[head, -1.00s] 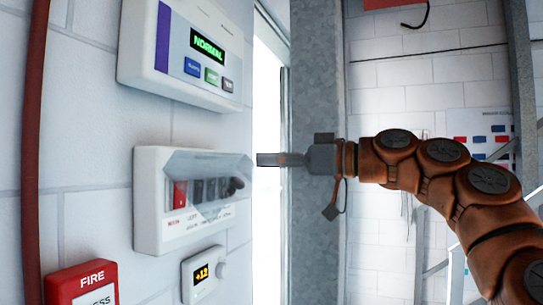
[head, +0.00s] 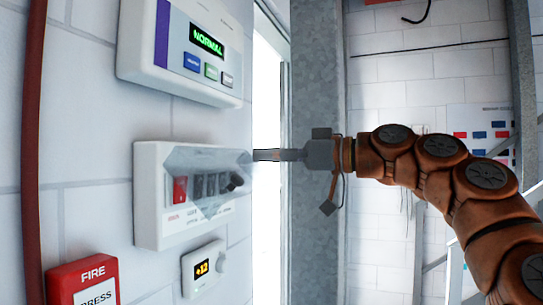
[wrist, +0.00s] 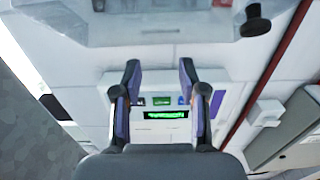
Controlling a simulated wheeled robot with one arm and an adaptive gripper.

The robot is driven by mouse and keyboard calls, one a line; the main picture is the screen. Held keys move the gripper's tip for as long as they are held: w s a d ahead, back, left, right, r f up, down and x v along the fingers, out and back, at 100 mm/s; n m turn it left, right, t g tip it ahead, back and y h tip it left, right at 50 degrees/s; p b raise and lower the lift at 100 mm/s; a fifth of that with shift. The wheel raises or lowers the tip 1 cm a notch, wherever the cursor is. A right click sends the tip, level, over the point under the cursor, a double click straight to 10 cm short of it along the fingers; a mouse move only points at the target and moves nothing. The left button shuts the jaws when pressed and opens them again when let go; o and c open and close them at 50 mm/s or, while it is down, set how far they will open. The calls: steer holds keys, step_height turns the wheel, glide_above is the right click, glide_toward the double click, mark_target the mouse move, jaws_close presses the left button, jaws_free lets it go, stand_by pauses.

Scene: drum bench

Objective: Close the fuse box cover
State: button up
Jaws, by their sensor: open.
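The white fuse box (head: 150,205) is on the wall at left centre in the head view, with a red switch (head: 180,190) and several dark ones. Its clear cover (head: 205,160) juts out from the wall and stands partly open; its exact angle is hard to read. My gripper (head: 256,155) is at the cover's right outer end; I cannot tell if they touch. In the wrist view my gripper (wrist: 160,66) is open with nothing between its fingers. The clear cover (wrist: 150,28) spans the top there, with a black knob (wrist: 255,20).
A control panel (head: 140,50) reading NORMAL is above the fuse box. A thermostat (head: 202,268) and a red fire call point (head: 82,282) are below it. A grey steel column (head: 317,80) stands behind my gripper. A red pipe (head: 35,150) runs down the left.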

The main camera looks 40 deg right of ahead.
jaws_close()
stand_by(0.6)
steer(key=o, duration=1.2)
jaws_free()
steer(key=shift+s, duration=0.1)
steer(key=v, duration=1.2)
